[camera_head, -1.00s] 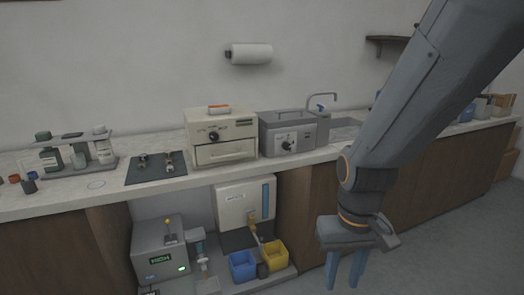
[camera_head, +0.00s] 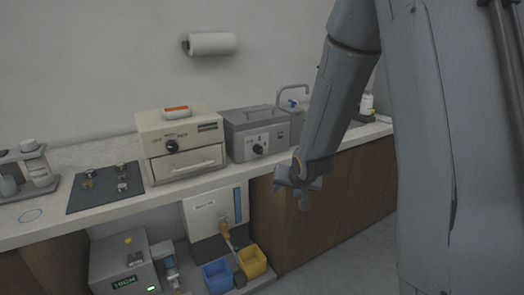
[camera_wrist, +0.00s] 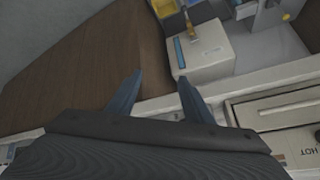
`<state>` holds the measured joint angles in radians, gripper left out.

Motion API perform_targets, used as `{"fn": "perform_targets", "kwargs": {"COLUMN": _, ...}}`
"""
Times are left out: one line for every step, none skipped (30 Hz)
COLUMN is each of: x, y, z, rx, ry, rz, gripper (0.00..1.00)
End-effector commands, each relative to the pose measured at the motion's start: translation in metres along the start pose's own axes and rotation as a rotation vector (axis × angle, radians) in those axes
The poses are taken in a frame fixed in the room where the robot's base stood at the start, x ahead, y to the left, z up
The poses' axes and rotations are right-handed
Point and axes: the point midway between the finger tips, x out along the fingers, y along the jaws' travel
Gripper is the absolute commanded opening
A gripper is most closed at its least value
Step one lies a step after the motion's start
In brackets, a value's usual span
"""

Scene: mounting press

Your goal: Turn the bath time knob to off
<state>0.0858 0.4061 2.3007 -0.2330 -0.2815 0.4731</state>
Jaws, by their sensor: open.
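The grey bath (camera_head: 256,133) stands on the counter, right of the cream oven. Its black time knob (camera_head: 258,149) is on the front panel; the markings around it are too small to read. My gripper (camera_head: 303,197) is in front of the counter edge, to the right of and lower than the knob, apart from it. In the wrist view my gripper (camera_wrist: 156,90) shows two blue fingers spread apart with nothing between them. The bath knob is not seen in the wrist view.
A cream oven (camera_head: 182,146) with its own black knob stands left of the bath. A dark mat (camera_head: 104,193) holds several small parts. Below are a white box (camera_head: 208,210), a blue bin (camera_head: 217,276) and a yellow bin (camera_head: 252,261). A faucet (camera_head: 293,88) stands behind.

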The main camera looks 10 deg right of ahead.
Motion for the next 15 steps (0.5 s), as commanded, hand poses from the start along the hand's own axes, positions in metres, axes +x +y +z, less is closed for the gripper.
{"fn": "perform_targets", "kwargs": {"x": 0.018, "y": -0.003, "z": -0.018, "rx": 0.04, "ry": 0.066, "rz": -0.044, "gripper": 0.47}}
{"fn": "perform_targets", "kwargs": {"x": 0.028, "y": -0.006, "z": -0.03, "rx": 0.066, "ry": 0.113, "rz": -0.078, "gripper": 0.47}}
{"fn": "perform_targets", "kwargs": {"x": 0.039, "y": -0.012, "z": -0.046, "rx": 0.101, "ry": 0.172, "rz": -0.128, "gripper": 0.47}}
{"fn": "perform_targets", "kwargs": {"x": 0.046, "y": -0.016, "z": -0.056, "rx": 0.128, "ry": 0.212, "rz": -0.168, "gripper": 0.47}}
{"fn": "perform_targets", "kwargs": {"x": 0.052, "y": -0.019, "z": -0.066, "rx": 0.155, "ry": 0.251, "rz": -0.209, "gripper": 0.47}}
{"fn": "perform_targets", "kwargs": {"x": 0.06, "y": -0.024, "z": -0.077, "rx": 0.191, "ry": 0.3, "rz": -0.268, "gripper": 0.47}}
{"fn": "perform_targets", "kwargs": {"x": 0.064, "y": -0.028, "z": -0.085, "rx": 0.217, "ry": 0.332, "rz": -0.313, "gripper": 0.47}}
{"fn": "perform_targets", "kwargs": {"x": 0.067, "y": -0.031, "z": -0.091, "rx": 0.243, "ry": 0.362, "rz": -0.357, "gripper": 0.47}}
{"fn": "perform_targets", "kwargs": {"x": 0.071, "y": -0.034, "z": -0.099, "rx": 0.274, "ry": 0.398, "rz": -0.415, "gripper": 0.47}}
{"fn": "perform_targets", "kwargs": {"x": 0.072, "y": -0.037, "z": -0.103, "rx": 0.296, "ry": 0.42, "rz": -0.458, "gripper": 0.47}}
{"fn": "perform_targets", "kwargs": {"x": 0.073, "y": -0.039, "z": -0.107, "rx": 0.318, "ry": 0.44, "rz": -0.498, "gripper": 0.47}}
{"fn": "perform_targets", "kwargs": {"x": 0.074, "y": -0.041, "z": -0.111, "rx": 0.343, "ry": 0.462, "rz": -0.548, "gripper": 0.47}}
{"fn": "perform_targets", "kwargs": {"x": 0.074, "y": -0.042, "z": -0.113, "rx": 0.361, "ry": 0.477, "rz": -0.581, "gripper": 0.47}}
{"fn": "perform_targets", "kwargs": {"x": 0.073, "y": -0.043, "z": -0.115, "rx": 0.376, "ry": 0.489, "rz": -0.612, "gripper": 0.47}}
{"fn": "perform_targets", "kwargs": {"x": 0.073, "y": -0.044, "z": -0.117, "rx": 0.392, "ry": 0.502, "rz": -0.647, "gripper": 0.47}}
